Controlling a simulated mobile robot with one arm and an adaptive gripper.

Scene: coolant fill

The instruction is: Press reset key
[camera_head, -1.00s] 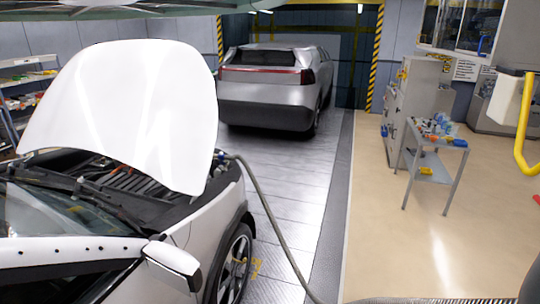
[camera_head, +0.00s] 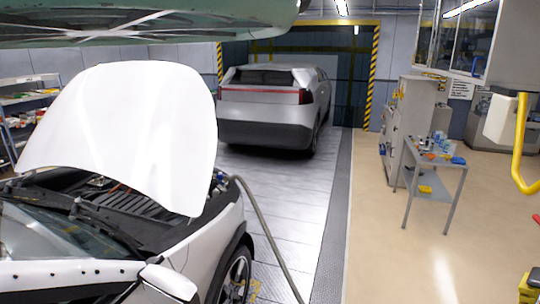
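I cannot make out a reset key in the head view. My gripper is not in view. A white car (camera_head: 192,255) stands at the lower left with its hood (camera_head: 125,130) raised and its engine bay (camera_head: 100,205) open. A grey hose (camera_head: 263,225) runs from the car's front corner down to the bottom edge of the picture.
A silver car (camera_head: 265,110) stands farther back. A cart (camera_head: 432,192) with small items stands by a grey cabinet (camera_head: 410,110) at right. A yellow bent bar (camera_head: 520,150) hangs at far right. A green panel (camera_head: 150,30) spans the top left. Beige floor (camera_head: 400,260) is clear.

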